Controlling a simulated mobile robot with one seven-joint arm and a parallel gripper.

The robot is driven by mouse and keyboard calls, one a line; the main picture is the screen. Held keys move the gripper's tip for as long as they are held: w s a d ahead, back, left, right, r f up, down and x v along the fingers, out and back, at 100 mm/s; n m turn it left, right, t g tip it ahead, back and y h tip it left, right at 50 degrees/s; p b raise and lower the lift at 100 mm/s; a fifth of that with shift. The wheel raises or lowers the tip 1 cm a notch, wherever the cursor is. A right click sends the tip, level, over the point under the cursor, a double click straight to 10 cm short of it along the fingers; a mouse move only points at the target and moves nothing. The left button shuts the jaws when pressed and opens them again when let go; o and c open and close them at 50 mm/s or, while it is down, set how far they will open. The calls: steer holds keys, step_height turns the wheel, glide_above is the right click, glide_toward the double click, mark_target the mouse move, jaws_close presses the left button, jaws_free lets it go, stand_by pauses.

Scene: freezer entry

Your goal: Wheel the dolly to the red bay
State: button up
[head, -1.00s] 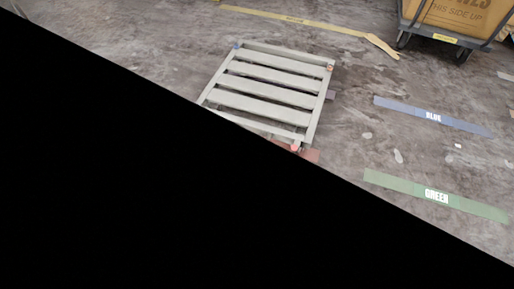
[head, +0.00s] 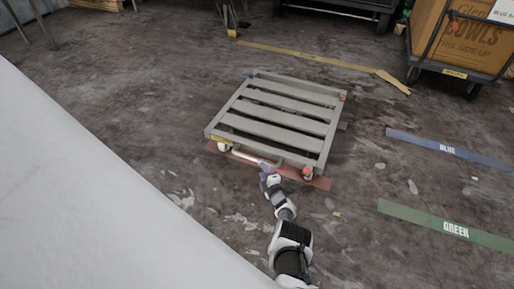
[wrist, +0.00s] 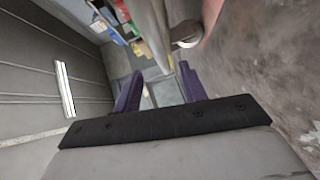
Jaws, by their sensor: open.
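The dolly (head: 280,112) is a low, grey, slatted platform on casters, standing on the floor in the middle of the head view. The red floor strip (head: 318,183) lies under and along its near edge, and the red strip also shows in the wrist view (wrist: 211,18). A caster (wrist: 186,40) shows near it there. My gripper (head: 266,172) is at the dolly's near edge, beside a pale bar. In the wrist view its two purple fingers (wrist: 158,85) are apart with nothing clearly between them. Whether they touch the bar cannot be told.
A blue strip (head: 447,149) and a green strip (head: 440,224) lie on the floor to the right. A yellow strip (head: 310,57) runs behind the dolly. A cart with a large box (head: 462,38) stands back right. A pale surface (head: 75,200) blocks the lower left.

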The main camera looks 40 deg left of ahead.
mark_target(258, 162)
steer(key=shift+b+x, duration=3.85)
steer(key=shift+x, duration=0.3)
jaws_close()
